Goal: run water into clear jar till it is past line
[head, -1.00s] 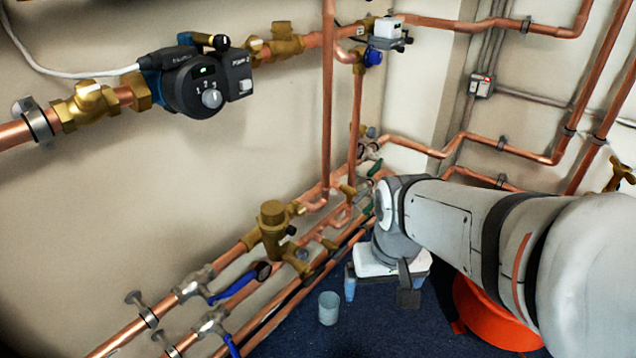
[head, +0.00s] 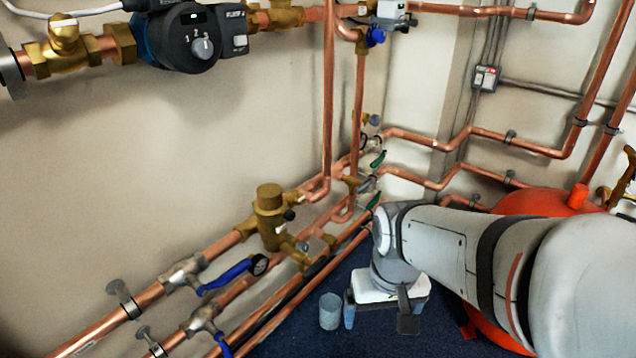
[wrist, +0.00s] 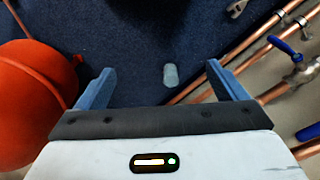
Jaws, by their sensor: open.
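The clear jar (head: 331,311) is a small pale, see-through cup standing upright on the dark blue floor. It also shows in the wrist view (wrist: 170,76), between and beyond my fingertips. I cannot make out a line or any water in it. My gripper (head: 379,314) is open and empty, just right of the jar in the head view. It points down, and its blue fingers show in the wrist view (wrist: 160,70). A brass valve body (head: 270,218) sits on the copper pipes to the left. Valves with blue levers (head: 226,275) are nearer.
Copper pipes (head: 300,275) run low along the wall, close left of the jar. A red vessel (head: 540,205) stands right of my arm and also shows in the wrist view (wrist: 32,105). A pump (head: 185,38) hangs on the upper pipe. Bare floor lies around the jar.

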